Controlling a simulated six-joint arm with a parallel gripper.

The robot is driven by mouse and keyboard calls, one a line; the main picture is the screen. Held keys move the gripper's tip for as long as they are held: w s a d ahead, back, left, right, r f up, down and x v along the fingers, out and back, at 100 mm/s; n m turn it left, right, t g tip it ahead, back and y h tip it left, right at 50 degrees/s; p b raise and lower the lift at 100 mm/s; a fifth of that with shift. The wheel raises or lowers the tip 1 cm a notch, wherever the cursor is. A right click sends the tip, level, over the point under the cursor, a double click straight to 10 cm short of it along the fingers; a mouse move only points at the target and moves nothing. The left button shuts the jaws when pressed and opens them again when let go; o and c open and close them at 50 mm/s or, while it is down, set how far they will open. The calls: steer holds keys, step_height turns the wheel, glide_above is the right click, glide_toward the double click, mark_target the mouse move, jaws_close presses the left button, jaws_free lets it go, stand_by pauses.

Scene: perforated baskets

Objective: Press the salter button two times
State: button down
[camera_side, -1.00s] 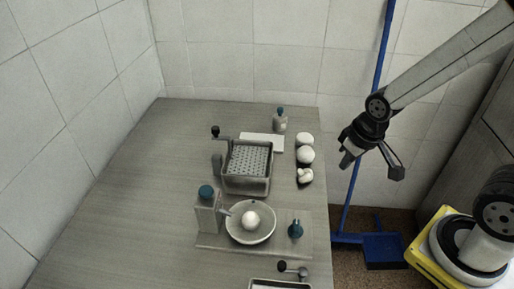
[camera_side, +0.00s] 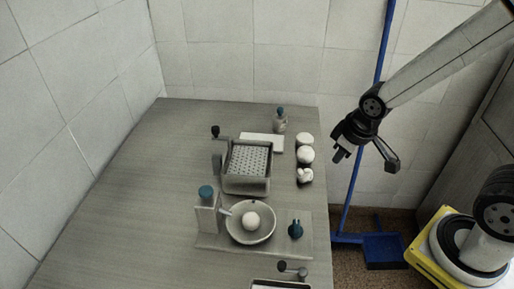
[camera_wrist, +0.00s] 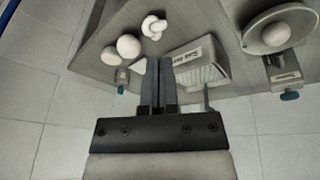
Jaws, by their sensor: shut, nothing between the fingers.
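The likely salter is a small grey upright box (camera_side: 208,217) with a teal round top (camera_side: 206,193), on a board left of a bowl (camera_side: 250,222) holding a white ball (camera_side: 250,221). In the wrist view a labelled grey box (camera_wrist: 285,76) with a teal end (camera_wrist: 289,96) shows beside the bowl at the right; its label is too small to read surely. My gripper (camera_side: 338,156) is up in the air, right of the table and well apart from the salter. In the wrist view my gripper (camera_wrist: 158,68) has its fingers together, with nothing between them.
A perforated basket (camera_side: 247,181) with a crank stands behind the bowl. Several white balls (camera_side: 305,156) and a teal-topped bottle (camera_side: 280,122) are near the table's right side. A small teal item (camera_side: 295,228) is on the board. The table's left side (camera_side: 130,185) is clear.

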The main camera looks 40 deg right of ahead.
steer(key=w+a+r+n+t, duration=0.3)
steer(key=w+a+n, duration=0.1)
steer(key=w+n, duration=0.45)
step_height(320, 180, up, 6)
steer(key=n+y, duration=0.7)
steer(key=n, duration=2)
glide_above(209, 191)
steer(key=shift+m+g, duration=0.25)
steer(key=shift+g, duration=0.05)
steer(key=shift+f, duration=0.2)
steer(key=shift+f, duration=4.25)
